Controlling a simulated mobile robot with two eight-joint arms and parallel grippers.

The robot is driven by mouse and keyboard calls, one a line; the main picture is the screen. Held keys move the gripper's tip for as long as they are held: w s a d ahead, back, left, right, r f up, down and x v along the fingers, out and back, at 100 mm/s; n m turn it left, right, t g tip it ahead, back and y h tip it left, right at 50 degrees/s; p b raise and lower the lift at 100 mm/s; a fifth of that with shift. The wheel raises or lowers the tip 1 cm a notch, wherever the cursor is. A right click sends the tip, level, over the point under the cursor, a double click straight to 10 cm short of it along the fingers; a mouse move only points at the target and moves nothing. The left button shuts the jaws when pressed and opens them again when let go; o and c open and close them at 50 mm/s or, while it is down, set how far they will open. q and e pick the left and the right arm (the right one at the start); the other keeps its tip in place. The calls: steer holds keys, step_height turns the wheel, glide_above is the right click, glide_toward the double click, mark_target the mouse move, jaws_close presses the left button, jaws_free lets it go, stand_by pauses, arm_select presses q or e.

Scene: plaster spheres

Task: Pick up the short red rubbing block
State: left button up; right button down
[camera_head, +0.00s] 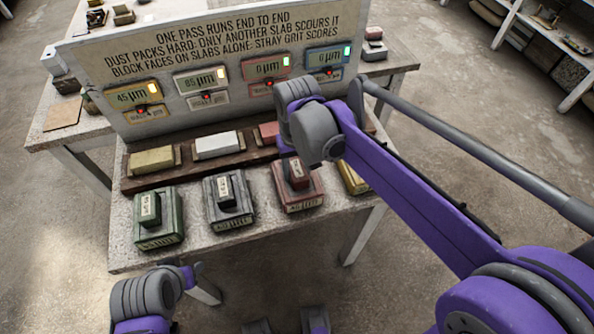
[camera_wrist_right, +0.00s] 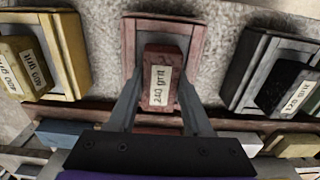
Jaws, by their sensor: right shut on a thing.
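The short red rubbing block (camera_head: 299,172) is at the red slab (camera_head: 302,203) on the table; in the right wrist view the block (camera_wrist_right: 155,98) has a "240 grit" label. My right gripper (camera_wrist_right: 162,82) has a finger on each side of the block and is shut on it. In the head view, my right wrist hides most of the gripper. The slab's rim shows around the block in the wrist view (camera_wrist_right: 196,35). I cannot tell whether the block still touches the slab. My left gripper is not clearly in view.
A green slab (camera_head: 158,231), a dark slab (camera_head: 228,213) and a yellow slab (camera_head: 353,179) stand in the same row, with blocks on the green and dark ones. Behind them, a dark wooden rack (camera_head: 150,183) holds more pieces. A sign board with displays (camera_head: 215,65) stands behind.

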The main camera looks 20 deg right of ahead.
mark_target(297, 168)
steer(key=shift+r, duration=0.1)
step_height(297, 168, up, 10)
steer(key=shift+f+p, duration=0.1)
steer(key=shift+p, duration=0.4)
